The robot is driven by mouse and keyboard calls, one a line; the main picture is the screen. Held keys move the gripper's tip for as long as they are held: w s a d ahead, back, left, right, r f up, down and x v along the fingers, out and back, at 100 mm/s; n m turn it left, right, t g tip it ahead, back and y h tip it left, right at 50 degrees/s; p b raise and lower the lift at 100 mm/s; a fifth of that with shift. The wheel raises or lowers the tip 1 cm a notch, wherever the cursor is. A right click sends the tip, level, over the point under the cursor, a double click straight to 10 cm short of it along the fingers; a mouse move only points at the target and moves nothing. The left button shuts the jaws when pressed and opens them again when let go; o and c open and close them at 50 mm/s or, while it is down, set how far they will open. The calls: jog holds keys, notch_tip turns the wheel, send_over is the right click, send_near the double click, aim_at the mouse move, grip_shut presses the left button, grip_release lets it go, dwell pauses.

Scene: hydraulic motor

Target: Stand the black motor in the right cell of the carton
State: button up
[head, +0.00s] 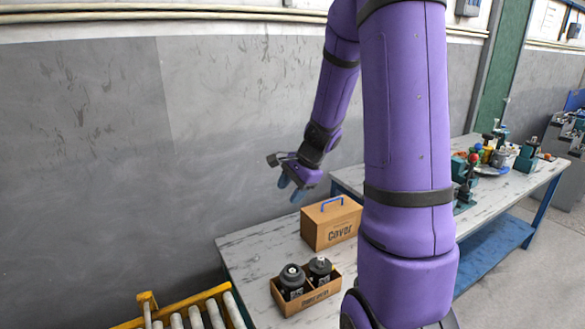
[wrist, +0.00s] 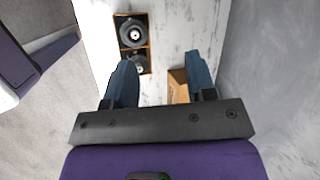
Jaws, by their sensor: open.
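The small open brown carton (head: 313,297) stands on the workbench, and one black motor stands upright in each of its two cells. The right motor (head: 320,267) is in the right cell and the left motor (head: 291,279) in the left cell. Their lower parts are hidden by the carton walls. The wrist view also shows the carton (wrist: 150,59) with both motors from above. My gripper (head: 290,189) is open and empty, raised above the bench, beyond the carton and apart from it. Its two blue fingers are spread wide in the wrist view (wrist: 162,82).
A brown box marked "Cover" (head: 331,224) with a blue handle stands just behind the carton; part of it shows between my fingers. A roller conveyor (head: 195,315) is at the front left. A grey wall rises behind the bench.

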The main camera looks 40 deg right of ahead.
jog(key=s+a+r+n, duration=0.3)
jog(key=a+r+n, duration=0.2)
jog(key=a+r, duration=0.3)
jog(key=s+a+r+n+h, duration=0.1)
jog(key=s+a+r+n, duration=0.4)
jog(key=s, duration=0.3)
jog(key=s+a+r+n+t+h, duration=0.1)
jog(key=s+a+r+n+h, duration=0.1)
jog(key=s+a+r+n, duration=0.3)
jog(key=s+r+n, duration=0.1)
jog(key=s+n, duration=0.2)
jog(key=s, duration=0.1)
